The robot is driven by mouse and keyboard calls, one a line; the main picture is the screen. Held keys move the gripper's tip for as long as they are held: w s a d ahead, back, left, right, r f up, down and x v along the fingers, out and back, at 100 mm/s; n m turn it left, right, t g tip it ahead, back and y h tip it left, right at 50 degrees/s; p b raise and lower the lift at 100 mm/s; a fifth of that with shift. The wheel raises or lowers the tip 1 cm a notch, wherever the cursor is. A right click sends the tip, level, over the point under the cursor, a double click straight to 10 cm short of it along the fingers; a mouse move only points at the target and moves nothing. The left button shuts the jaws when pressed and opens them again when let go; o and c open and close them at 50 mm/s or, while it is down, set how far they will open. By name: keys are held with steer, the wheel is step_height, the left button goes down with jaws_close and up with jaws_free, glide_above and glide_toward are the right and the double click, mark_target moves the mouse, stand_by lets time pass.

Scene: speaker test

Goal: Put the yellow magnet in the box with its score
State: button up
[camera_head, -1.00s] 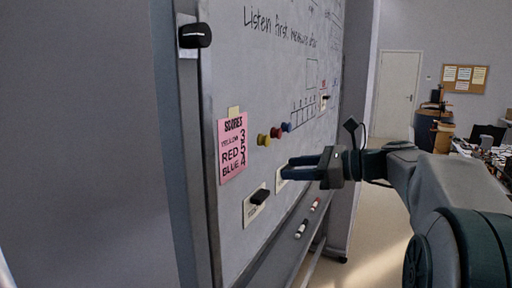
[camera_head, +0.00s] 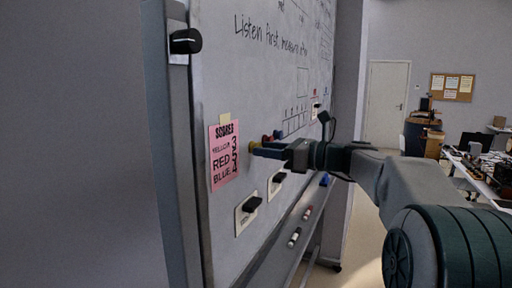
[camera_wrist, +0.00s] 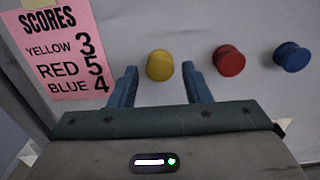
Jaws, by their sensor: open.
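The yellow magnet (camera_wrist: 160,65) is on the whiteboard and lies between my gripper's two open fingers in the wrist view. My gripper (camera_wrist: 159,72) is open; I cannot tell whether either finger touches the magnet. In the head view my gripper (camera_head: 264,151) reaches to the board at the yellow magnet (camera_head: 254,145), partly covering it. The pink score sheet (camera_wrist: 68,75) reads yellow 3, red 5, blue 4; it also shows in the head view (camera_head: 223,165). A drawn row of numbered boxes (camera_head: 294,121) is on the board farther along; its numbers are too small to read.
The red magnet (camera_wrist: 229,60) and blue magnet (camera_wrist: 292,56) are right of the yellow one. Two cards with black clips (camera_head: 246,214) (camera_head: 277,184) are below on the whiteboard (camera_head: 225,75). Markers (camera_head: 294,237) lie on the ledge.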

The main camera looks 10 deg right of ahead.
steer(key=shift+w+a, duration=0.35)
steer(key=shift+a, duration=0.1)
steer(key=shift+c, duration=0.3)
steer(key=c, duration=0.7)
steer(key=shift+o, duration=0.2)
steer(key=shift+r+p, duration=0.1)
steer(key=shift+p, duration=0.2)
